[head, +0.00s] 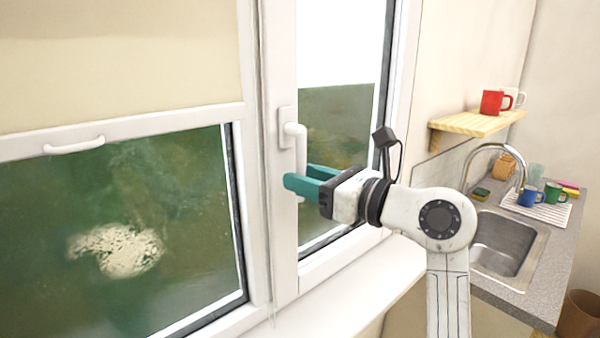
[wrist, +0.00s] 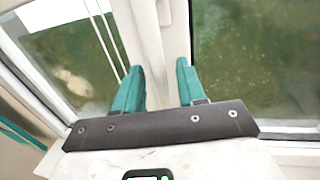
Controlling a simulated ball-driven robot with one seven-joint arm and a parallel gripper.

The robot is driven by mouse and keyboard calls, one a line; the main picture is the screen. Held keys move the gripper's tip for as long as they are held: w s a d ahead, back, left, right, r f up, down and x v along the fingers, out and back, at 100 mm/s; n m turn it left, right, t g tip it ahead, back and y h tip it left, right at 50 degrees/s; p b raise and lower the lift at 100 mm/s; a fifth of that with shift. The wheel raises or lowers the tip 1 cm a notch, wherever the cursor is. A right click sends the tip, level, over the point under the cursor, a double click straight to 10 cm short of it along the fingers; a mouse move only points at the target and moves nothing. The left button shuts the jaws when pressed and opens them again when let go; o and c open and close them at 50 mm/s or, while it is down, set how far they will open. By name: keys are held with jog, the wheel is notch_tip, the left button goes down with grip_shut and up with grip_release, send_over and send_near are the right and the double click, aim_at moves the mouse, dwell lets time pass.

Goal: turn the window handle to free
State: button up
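The white window handle (head: 299,150) is on the upright frame of the right-hand sash and its grip hangs straight down. My gripper (head: 298,177) has teal fingers and is at the lower part of the grip. In the head view one finger crosses in front of the grip, and the grip's lower end shows just below it. In the wrist view my gripper (wrist: 160,80) has its fingers spread apart, with the white frame seen between them. I cannot tell whether either finger touches the handle.
A white sill (head: 350,290) runs under the window. A left pane with a roller blind (head: 120,60) and a small white pull (head: 74,146) is at left. At right are a sink (head: 500,245), a wooden shelf (head: 475,122) with mugs, and a drying mat (head: 540,208).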

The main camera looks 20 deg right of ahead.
jog(key=shift+x, duration=0.85)
grip_shut()
